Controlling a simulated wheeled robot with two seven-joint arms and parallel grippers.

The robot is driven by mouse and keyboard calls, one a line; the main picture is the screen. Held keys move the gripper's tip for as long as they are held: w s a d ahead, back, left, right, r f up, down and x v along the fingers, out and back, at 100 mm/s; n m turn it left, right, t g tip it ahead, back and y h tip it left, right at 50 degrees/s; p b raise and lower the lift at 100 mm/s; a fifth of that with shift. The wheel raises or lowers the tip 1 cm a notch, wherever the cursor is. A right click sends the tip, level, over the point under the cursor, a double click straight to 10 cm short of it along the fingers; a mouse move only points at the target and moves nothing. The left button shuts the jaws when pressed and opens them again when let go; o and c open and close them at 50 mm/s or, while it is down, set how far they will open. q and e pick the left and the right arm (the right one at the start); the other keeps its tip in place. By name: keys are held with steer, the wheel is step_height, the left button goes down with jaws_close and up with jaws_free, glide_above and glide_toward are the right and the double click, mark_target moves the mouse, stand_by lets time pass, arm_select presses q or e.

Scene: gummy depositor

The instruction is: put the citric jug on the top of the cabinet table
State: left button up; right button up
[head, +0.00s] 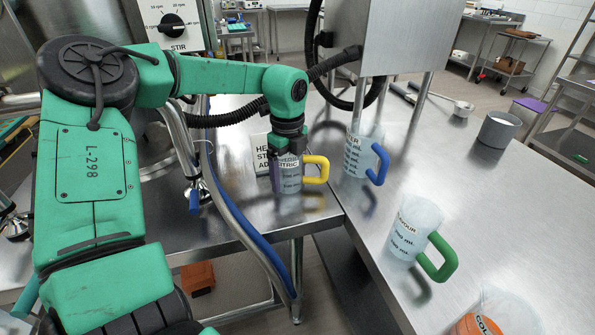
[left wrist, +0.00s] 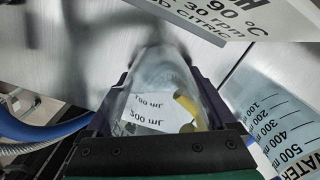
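The citric jug (head: 290,180) is a clear grey measuring jug with a yellow handle and a label partly covered by my gripper. It stands upright on the left steel table, beside a text sign. My left gripper (head: 287,158) reaches down over it from above. In the left wrist view the jug (left wrist: 160,95) sits between the two dark fingers of the left gripper (left wrist: 165,110), with no clear gap at either side, so it looks shut on the jug. My right gripper is not in view. I cannot identify the cabinet table for certain.
The water jug (head: 358,155) with a blue handle and the flavour jug (head: 412,228) with a green handle stand on the right steel table (head: 500,200). Hoses (head: 240,225) hang left of the citric jug.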

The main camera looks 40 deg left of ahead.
arm_select(q)
steer(key=c, duration=0.5)
step_height(320, 180, up, 10)
steer(key=shift+r+b, duration=0.1)
steer(key=shift+b, duration=0.25)
